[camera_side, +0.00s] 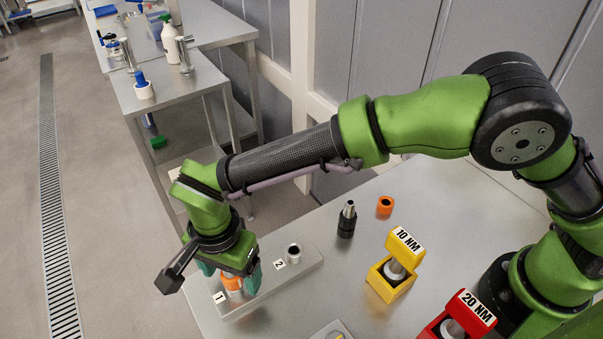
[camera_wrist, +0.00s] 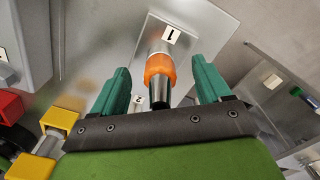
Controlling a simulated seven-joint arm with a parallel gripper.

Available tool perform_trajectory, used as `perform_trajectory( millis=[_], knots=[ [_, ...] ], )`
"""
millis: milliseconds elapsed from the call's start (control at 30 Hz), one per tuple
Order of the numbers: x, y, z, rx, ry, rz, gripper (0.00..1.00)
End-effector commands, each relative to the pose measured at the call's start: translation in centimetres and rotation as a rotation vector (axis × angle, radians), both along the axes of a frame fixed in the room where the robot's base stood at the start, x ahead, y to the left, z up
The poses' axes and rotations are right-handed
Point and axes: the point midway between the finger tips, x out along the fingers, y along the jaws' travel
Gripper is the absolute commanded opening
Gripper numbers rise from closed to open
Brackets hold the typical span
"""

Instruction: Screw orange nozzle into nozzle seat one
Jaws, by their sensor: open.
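The orange nozzle (camera_wrist: 158,70) has an orange collar and a dark metallic tip. It stands at nozzle seat one (camera_wrist: 160,48), a pale metal ring beside the label 1; I cannot tell how deep it sits. In the side view the orange nozzle (camera_side: 231,283) shows partly behind a finger, above seat one (camera_side: 236,295). My gripper (camera_wrist: 162,82) is open, its teal fingers on either side of the nozzle with a visible gap on both sides. In the side view my gripper (camera_side: 230,277) is low over the near left end of the metal plate (camera_side: 262,297).
Nozzle seat two (camera_side: 294,254) stands empty-looking on the same plate. A black nozzle (camera_side: 346,222) and an orange ring-like part (camera_side: 385,206) stand on the table behind. A yellow 10 NM holder (camera_side: 392,282) and a red 20 NM holder (camera_side: 461,320) stand to the right.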

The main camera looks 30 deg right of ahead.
Motion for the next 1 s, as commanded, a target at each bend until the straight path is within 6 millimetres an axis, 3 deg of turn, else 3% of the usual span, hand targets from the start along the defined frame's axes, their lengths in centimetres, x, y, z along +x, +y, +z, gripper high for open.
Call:
perform_trajectory(
  millis=[467, 1000],
  knots=[
    [0.0, 0.0, 0.1, 0.000, 0.000, 0.000, 0.77],
    [0.0, 0.0, 4.1, 0.002, -0.002, 0.000, 0.77]
  ],
)
